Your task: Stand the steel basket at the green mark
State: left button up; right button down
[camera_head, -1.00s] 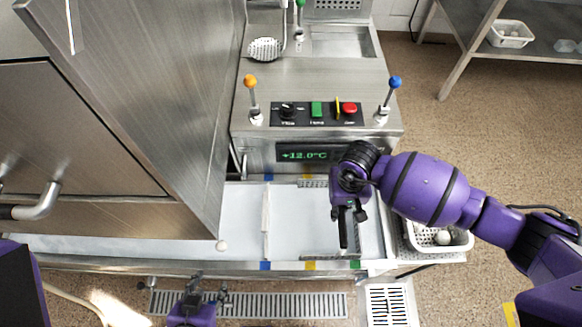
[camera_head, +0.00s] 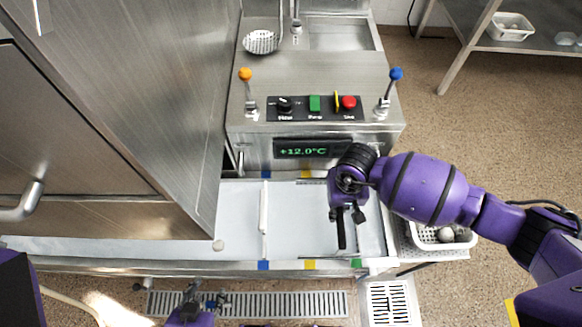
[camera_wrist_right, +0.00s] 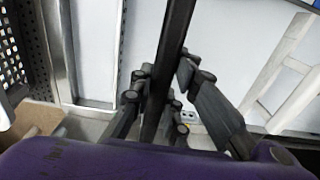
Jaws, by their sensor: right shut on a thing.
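My right gripper (camera_head: 347,207) is over the right part of the white bath, shut on a dark bar (camera_head: 341,235). The bar also crosses the right wrist view (camera_wrist_right: 172,60) between the fingers. I take it for the steel basket's handle, but the basket body is not clear. A thin grey perforated strip (camera_head: 312,181) shows at the bath's back edge. The green mark (camera_head: 356,263) is on the front rim, just below and right of the bar's lower end. My left gripper (camera_head: 202,300) is low in front of the bath; its finger opening is unclear.
A yellow mark (camera_head: 310,265) and a blue mark (camera_head: 263,265) are further left on the front rim. A white divider (camera_head: 264,207) crosses the bath. A white basket (camera_head: 425,240) with a pale round thing stands right of it. A control panel (camera_head: 315,108) is behind.

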jog(key=shift+f+b, duration=0.45)
jog(key=shift+f, duration=0.1)
dwell(0.4)
jog(key=c, duration=1.6)
grip_release()
notch_tip(320, 180, up, 12)
jog(key=shift+d, duration=0.1)
